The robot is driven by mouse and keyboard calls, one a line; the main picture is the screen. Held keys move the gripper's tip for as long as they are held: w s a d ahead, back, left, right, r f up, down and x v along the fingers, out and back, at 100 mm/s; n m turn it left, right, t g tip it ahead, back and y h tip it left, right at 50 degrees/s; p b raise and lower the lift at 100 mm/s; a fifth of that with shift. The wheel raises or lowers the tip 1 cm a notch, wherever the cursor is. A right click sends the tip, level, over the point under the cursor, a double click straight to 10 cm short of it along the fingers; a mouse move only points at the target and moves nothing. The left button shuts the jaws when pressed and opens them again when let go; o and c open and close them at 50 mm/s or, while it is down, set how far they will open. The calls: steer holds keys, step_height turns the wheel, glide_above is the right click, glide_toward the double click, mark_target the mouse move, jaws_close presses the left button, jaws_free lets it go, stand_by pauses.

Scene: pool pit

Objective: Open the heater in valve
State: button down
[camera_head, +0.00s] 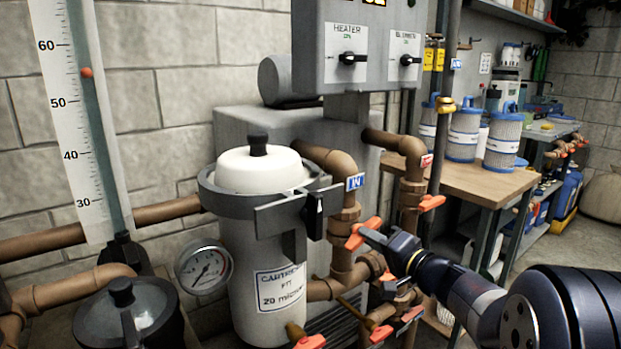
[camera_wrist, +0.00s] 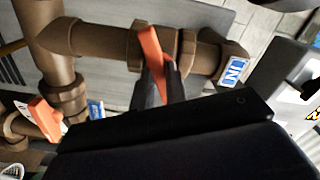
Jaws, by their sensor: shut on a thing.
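The heater in valve has an orange lever handle (camera_head: 359,240) on the brown vertical pipe below the blue IN label (camera_head: 355,182). In the wrist view the handle (camera_wrist: 153,48) lies across the pipe, next to the IN label (camera_wrist: 233,70). My gripper (camera_head: 368,234) reaches it from the lower right. In the wrist view my gripper (camera_wrist: 158,82) has its two dark fingers shut around the handle, one on each side. The fingers hide the lower part of the handle.
A second brown pipe with a red label (camera_head: 427,160) and an orange handle (camera_head: 431,202) stands close on the right. More orange handles (camera_head: 381,333) sit below. The white-lidded cartridge filter (camera_head: 262,170) is on the left, the heater control box (camera_head: 358,45) above.

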steer(key=n+b, duration=1.2)
steer(key=n, duration=0.1)
stand_by(0.4)
steer(key=c, duration=1.3)
jaws_free()
steer(key=shift+v, duration=3.55)
